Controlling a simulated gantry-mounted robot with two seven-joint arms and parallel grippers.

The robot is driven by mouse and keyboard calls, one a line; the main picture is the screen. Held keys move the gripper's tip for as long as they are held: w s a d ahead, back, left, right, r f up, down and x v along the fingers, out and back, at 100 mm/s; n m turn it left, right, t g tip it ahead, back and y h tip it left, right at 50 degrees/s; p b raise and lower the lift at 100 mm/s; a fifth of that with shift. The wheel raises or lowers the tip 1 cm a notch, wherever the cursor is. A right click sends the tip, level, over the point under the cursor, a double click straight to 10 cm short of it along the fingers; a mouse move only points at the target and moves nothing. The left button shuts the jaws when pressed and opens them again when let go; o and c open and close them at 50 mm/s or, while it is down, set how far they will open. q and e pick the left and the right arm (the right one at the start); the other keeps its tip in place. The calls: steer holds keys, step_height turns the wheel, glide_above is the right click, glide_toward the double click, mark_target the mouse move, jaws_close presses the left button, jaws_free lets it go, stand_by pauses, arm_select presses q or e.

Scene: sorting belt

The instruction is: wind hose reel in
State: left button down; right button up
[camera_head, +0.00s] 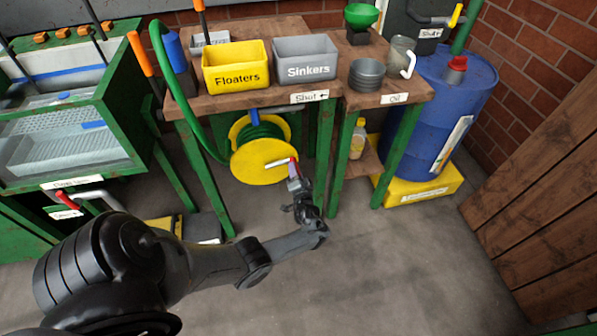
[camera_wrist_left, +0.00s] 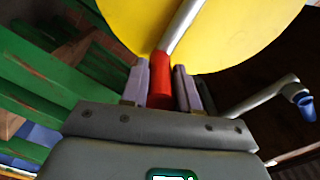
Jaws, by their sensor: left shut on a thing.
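The yellow hose reel (camera_head: 258,160) hangs under the wooden table, with green hose (camera_head: 264,131) wound on its core. The hose runs from the reel up the left side of the table in a loop. The reel's crank has a metal arm (camera_wrist_left: 186,22) and a red handle (camera_wrist_left: 160,80). My left gripper (camera_head: 293,176) is at the front right of the reel. In the left wrist view its two fingers (camera_wrist_left: 160,82) are closed on either side of the red handle. My right gripper is not in view.
Yellow "Floaters" (camera_head: 236,77) and grey "Sinkers" (camera_head: 305,70) bins stand on the table. Table legs (camera_head: 333,165) flank the reel. A blue barrel (camera_head: 440,110) stands right on a yellow base. A green washing cabinet (camera_head: 70,120) is left. Floor in front is clear.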

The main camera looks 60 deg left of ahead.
arm_select(q)
steer(key=shift+f, duration=0.1)
steer(key=c, duration=0.8)
jaws_free()
steer(key=shift+s, duration=0.1)
steer(key=shift+c, duration=0.2)
steer(key=shift+d, duration=0.1)
steer(key=shift+d+p, duration=0.3)
steer(key=p+v, duration=0.3)
steer(key=v, duration=0.7)
